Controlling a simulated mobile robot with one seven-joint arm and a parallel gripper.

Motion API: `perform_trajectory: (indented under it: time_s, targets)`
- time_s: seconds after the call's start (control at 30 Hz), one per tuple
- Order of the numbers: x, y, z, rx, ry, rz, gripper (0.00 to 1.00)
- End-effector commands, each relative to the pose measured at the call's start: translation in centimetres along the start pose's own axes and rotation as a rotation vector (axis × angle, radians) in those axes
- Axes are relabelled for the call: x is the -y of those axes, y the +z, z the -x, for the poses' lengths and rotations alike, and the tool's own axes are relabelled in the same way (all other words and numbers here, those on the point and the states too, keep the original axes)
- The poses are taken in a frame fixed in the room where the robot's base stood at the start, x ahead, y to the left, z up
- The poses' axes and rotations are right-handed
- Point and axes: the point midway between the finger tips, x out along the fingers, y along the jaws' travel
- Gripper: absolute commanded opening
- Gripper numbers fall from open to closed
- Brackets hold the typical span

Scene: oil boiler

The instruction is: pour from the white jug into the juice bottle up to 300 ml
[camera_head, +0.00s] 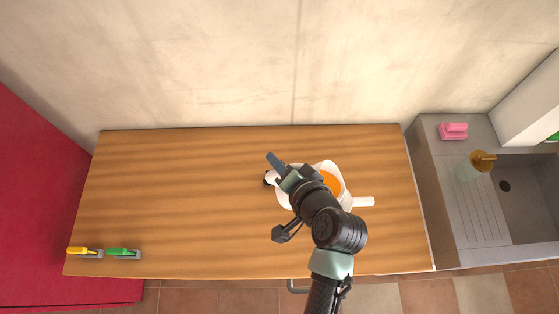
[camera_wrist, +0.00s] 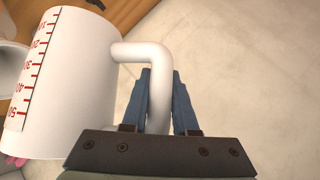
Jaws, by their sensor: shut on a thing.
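My gripper (camera_head: 277,162) is over the back middle of the wooden table, its blue fingers shut on the handle (camera_wrist: 156,75) of a white jug. In the wrist view, this white jug (camera_wrist: 75,80) shows a red scale, and its opening is out of sight. In the head view, white ware (camera_head: 326,166) with orange contents (camera_head: 331,182) lies right beside and partly under my arm. A white handle-like part (camera_head: 362,201) sticks out to its right. My arm hides much, so I cannot tell the jug from another vessel there. I cannot make out the juice bottle.
Yellow (camera_head: 78,250) and green (camera_head: 119,251) handled items lie at the table's front left. A wall is behind. The table's left half (camera_head: 180,190) is mostly clear.

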Motion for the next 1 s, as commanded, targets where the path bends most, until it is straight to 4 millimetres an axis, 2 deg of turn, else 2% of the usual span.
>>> perform_trajectory:
  time_s: [0.57,1.0]
  targets:
    - [0.10,-0.12,0.03,-0.003,-0.004,0.000,0.00]
    - [-0.39,-0.42,0.16,0.015,-0.073,-0.069,0.00]
